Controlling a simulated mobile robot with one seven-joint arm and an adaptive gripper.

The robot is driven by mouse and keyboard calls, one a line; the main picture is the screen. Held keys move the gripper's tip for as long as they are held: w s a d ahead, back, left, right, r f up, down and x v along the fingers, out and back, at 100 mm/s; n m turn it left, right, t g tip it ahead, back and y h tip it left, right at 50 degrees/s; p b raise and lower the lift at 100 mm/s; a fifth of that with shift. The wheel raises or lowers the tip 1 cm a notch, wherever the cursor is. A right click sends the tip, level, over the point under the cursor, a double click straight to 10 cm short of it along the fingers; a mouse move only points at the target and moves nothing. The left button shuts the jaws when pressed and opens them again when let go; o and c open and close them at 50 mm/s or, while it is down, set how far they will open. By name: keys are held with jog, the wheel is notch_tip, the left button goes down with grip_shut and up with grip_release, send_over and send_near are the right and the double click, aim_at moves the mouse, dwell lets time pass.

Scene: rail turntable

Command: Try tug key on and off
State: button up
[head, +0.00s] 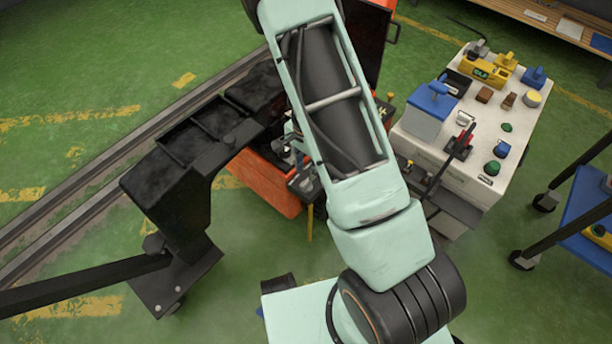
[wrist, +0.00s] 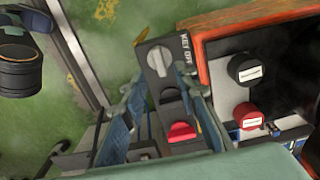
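In the wrist view, a dark control panel (wrist: 167,95) carries a grey key knob (wrist: 160,62) beside white "KEY OFF" lettering. The knob's bar points roughly up and down the picture. Below it on the panel are a black switch and a red switch (wrist: 182,132). My gripper (wrist: 163,97) is open, with one blue-green finger on each side of the panel. The knob shows just past the fingertips, not gripped. I cannot tell whether a finger touches the panel. In the head view, the orange tug (head: 262,187) is partly hidden behind my arm, and the knob cannot be made out.
In the wrist view, a black cap (wrist: 243,68) and a red cap (wrist: 248,116) sit close right of the panel, by an orange edge. In the head view, a white workbench (head: 440,155) with many parts stands right. Rails (head: 75,215) run left; a blue cart (head: 590,215) stands far right.

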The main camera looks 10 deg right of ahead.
aim_at(306, 181)
notch_tip(306, 181, up, 6)
jog(key=shift+f, duration=0.1)
dwell(0.6)
